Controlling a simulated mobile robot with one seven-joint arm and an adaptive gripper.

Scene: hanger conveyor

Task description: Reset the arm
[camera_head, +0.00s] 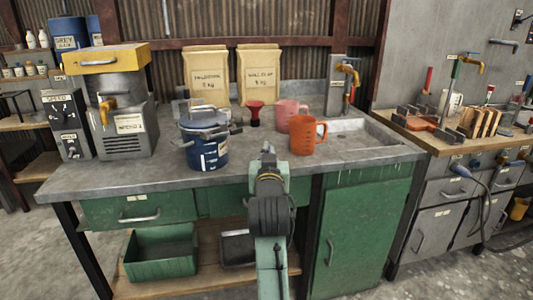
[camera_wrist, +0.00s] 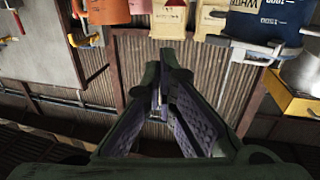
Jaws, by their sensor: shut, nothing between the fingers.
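My arm reaches up from the bottom of the head view, in front of the workbench. My gripper (camera_head: 267,152) is at its far end, by the bench's front edge. In the wrist view my gripper (camera_wrist: 161,76) shows two dark fingers with purple inner pads, closed toward each other at the tips, with nothing held. In the head view a blue lidded pot (camera_head: 203,148) stands on the bench to its left and an orange jug (camera_head: 303,136) to its right. I cannot tell the exact gap to either.
A pink mug (camera_head: 287,112), red funnel (camera_head: 255,110) and two paper sacks (camera_head: 206,78) stand behind on the bench (camera_head: 120,178). A sink (camera_head: 355,139) is at right. A grey machine with a yellow top (camera_head: 118,94) is at left. A tool bench (camera_head: 440,142) adjoins on the right.

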